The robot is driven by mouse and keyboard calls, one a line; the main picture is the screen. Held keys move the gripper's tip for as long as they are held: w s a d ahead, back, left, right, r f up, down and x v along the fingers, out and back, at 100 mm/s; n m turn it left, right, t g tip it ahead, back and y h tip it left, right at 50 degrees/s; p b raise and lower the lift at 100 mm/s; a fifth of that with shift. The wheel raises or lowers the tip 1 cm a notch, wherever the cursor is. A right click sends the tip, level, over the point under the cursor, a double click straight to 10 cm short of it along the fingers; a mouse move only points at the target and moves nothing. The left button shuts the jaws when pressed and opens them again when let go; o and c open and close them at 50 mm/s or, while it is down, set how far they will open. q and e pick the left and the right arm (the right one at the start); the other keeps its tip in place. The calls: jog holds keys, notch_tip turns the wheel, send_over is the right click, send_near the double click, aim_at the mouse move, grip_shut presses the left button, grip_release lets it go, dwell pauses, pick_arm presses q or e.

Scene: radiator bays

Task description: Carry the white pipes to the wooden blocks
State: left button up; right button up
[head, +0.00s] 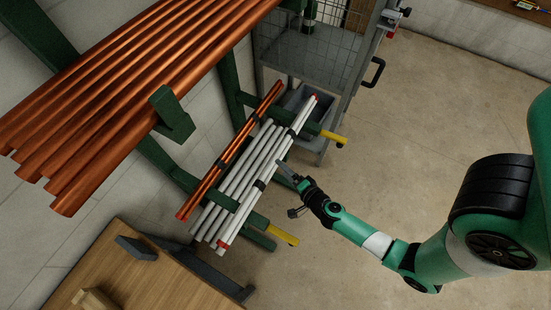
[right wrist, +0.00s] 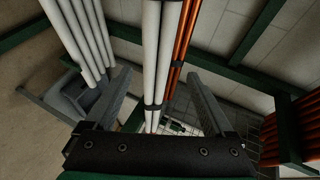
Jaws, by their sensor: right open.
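Several white pipes (head: 247,172) lie side by side on the lower green rack, with black clips around them and red at some ends. My right gripper (head: 283,167) is open beside the right edge of the white pipes in the head view. In the right wrist view, strapped white pipes (right wrist: 163,50) show in the gap between its open fingers (right wrist: 158,80); I cannot tell whether they are between the jaws or beyond. More white pipes (right wrist: 80,35) run at left. A pale wooden block (head: 93,300) sits on the wooden table, partly cut off. My left gripper is not in view.
Copper pipes (head: 232,145) lie left of the white ones; thick copper pipes (head: 125,90) fill the upper rack. Yellow-tipped rack arms (head: 284,237) stick out. A wire-mesh cart (head: 325,60) stands behind. The floor (head: 420,110) at right is clear.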

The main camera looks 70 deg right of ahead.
jog(key=b+x, duration=0.1)
jog(key=x, duration=0.4)
jog(key=shift+s+d+f, duration=0.1)
jog(key=shift+d+f, duration=0.05)
jog(key=shift+f, duration=0.1)
grip_shut()
